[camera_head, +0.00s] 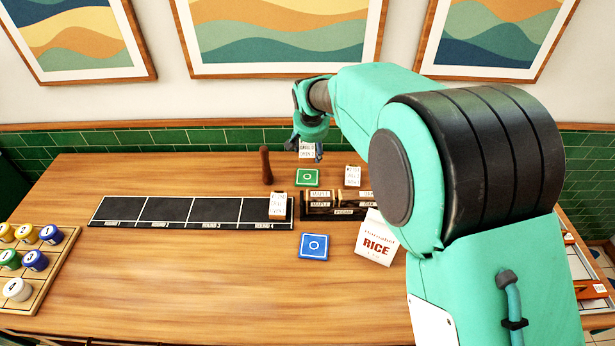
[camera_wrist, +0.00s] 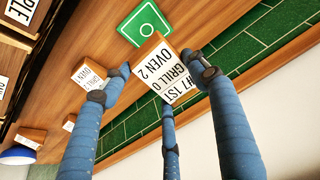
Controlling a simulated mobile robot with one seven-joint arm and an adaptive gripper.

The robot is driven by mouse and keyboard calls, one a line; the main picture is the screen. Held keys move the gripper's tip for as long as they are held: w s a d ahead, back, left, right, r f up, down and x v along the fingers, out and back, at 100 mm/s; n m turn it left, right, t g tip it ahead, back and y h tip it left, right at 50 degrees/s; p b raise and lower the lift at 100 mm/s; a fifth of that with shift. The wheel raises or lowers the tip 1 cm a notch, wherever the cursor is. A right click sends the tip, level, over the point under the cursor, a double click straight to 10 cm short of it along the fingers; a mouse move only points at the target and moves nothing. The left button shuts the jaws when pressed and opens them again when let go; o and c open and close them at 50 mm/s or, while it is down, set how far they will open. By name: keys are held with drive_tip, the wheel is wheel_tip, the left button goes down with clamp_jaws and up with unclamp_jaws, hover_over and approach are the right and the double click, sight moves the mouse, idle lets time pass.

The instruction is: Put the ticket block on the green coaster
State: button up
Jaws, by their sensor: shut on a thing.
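My gripper (camera_head: 308,145) is over the back of the table, shut on a white-faced ticket block (camera_head: 307,152). In the wrist view the held ticket block (camera_wrist: 163,68) shows "OVEN 2", "GRILL 0" and a wooden side, tilted in the picture among my blue fingers. The green coaster (camera_head: 307,178) lies bare on the table, just below the held block in the head view. The coaster also shows in the wrist view (camera_wrist: 145,22), apart from the block. The exact height of the block is hard to tell.
Another ticket block (camera_head: 353,175) stands right of the coaster, and one (camera_head: 278,206) on the black board (camera_head: 170,212). A brown upright post (camera_head: 266,165) is close left. A dark labelled rack (camera_head: 333,213), rice bag (camera_head: 377,238) and blue coaster (camera_head: 314,246) are nearer.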

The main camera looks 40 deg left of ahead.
sight(311, 158)
drive_tip(key=shift+f+b, duration=0.6)
drive_tip(key=shift+f, duration=1.9)
drive_tip(key=shift+f+b, duration=0.65)
drive_tip(key=shift+f, duration=1.85)
drive_tip(key=shift+f, duration=0.15)
drive_tip(key=o, duration=1.2)
drive_tip(key=shift+o, duration=0.2)
drive_tip(key=p+v, duration=0.2)
drive_tip(key=v, duration=0.9)
drive_tip(key=shift+r, duration=0.3)
drive_tip(key=shift+s+d+r, duration=0.1)
drive_tip(key=shift+d+r, duration=0.1)
drive_tip(key=shift+r, duration=0.1)
